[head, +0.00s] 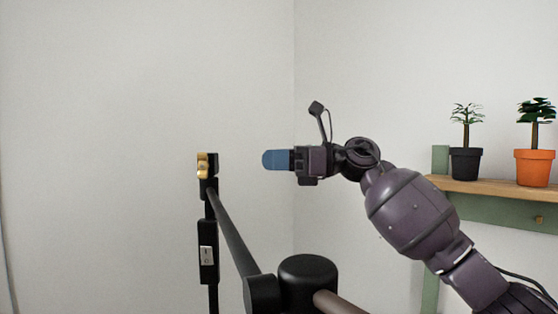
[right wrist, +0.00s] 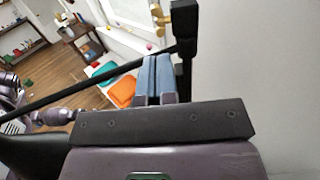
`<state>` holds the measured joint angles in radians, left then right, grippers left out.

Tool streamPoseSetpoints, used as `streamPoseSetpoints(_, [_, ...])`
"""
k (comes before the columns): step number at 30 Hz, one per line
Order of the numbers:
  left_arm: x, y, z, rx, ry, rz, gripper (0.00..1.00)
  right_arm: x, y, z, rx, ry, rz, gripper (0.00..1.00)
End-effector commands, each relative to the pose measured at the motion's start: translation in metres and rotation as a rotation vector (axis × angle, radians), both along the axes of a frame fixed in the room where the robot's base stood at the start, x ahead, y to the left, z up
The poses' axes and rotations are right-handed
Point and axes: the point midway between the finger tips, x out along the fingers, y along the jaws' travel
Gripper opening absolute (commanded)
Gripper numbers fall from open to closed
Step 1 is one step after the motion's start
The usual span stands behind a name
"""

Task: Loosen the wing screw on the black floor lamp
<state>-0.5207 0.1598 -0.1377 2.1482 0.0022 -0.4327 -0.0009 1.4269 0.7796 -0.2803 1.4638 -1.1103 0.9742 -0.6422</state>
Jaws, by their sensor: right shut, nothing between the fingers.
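The black floor lamp (head: 208,250) stands left of centre in the head view, with a thin upright and a slanting black bar (head: 233,235). The brass wing screw (head: 203,165) sits at the top of the upright. My right gripper (head: 268,159) has blue fingertips, shut and empty, pointing left toward the screw with a visible gap between. In the right wrist view the shut blue fingers (right wrist: 155,76) point up toward the brass screw (right wrist: 160,18) beside the black upright (right wrist: 185,45). They do not appear to grip it. My left gripper is not in view.
A wooden shelf (head: 488,187) on the right holds plants in a black pot (head: 466,163) and an orange pot (head: 534,167). A black cylinder (head: 308,285) is at the lower middle. Plain walls lie behind. The wrist view shows a wooden floor (right wrist: 50,75) and furniture beyond.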

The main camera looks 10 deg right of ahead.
Motion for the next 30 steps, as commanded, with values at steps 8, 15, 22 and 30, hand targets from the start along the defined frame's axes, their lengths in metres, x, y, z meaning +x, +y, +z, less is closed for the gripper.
streamPoseSetpoints(8, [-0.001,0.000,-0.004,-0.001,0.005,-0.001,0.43,0.010,0.050,0.000,0.002,0.002,0.003,0.00])
streamPoseSetpoints(15, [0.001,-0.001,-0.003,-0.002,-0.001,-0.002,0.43,0.017,0.084,0.000,0.003,0.003,0.001,0.00])
streamPoseSetpoints(22, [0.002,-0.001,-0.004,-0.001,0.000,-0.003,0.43,0.020,0.098,0.000,0.001,0.002,0.000,0.00])
streamPoseSetpoints(30, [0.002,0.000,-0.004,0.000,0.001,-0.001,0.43,0.020,0.100,0.001,0.002,0.001,-0.001,0.00])
